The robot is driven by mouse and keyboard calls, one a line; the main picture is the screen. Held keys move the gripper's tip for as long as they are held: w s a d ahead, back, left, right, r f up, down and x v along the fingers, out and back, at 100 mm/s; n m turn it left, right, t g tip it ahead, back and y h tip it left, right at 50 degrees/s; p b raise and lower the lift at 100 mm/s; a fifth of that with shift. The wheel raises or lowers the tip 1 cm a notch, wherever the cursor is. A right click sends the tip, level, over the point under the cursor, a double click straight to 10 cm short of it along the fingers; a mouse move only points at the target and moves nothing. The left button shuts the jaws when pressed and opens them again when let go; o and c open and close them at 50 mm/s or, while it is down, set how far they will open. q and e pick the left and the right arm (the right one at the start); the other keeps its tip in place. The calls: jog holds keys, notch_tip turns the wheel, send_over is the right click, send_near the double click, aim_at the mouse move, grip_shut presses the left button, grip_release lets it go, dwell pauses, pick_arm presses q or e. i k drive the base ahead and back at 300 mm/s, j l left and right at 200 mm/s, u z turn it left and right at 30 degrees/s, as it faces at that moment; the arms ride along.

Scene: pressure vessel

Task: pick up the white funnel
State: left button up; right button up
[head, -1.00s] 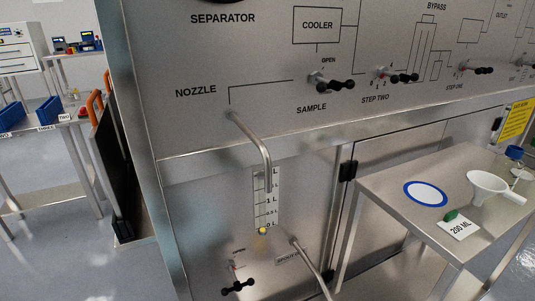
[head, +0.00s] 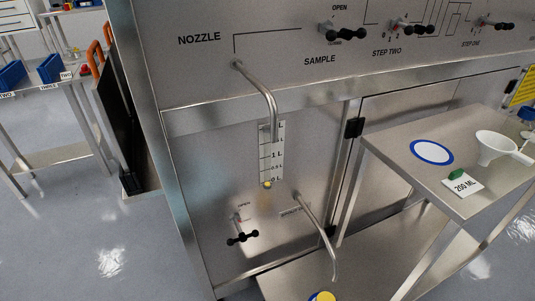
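The white funnel (head: 494,148) stands on the steel side table (head: 405,160) at the right of the head view. Its wide mouth faces up and a white handle or tab points to the right. No gripper touches it in this view. Neither of my grippers is in view.
On the table beside the funnel are a blue-rimmed white disc (head: 432,152), a "200 ML" card (head: 463,186) and a small green object (head: 457,174). A blue-capped item stands behind at the right edge. The steel panel has a bent nozzle pipe (head: 262,92) and black valve handles (head: 342,33).

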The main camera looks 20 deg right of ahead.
aim_at(493, 145)
jog(key=z, duration=2.05)
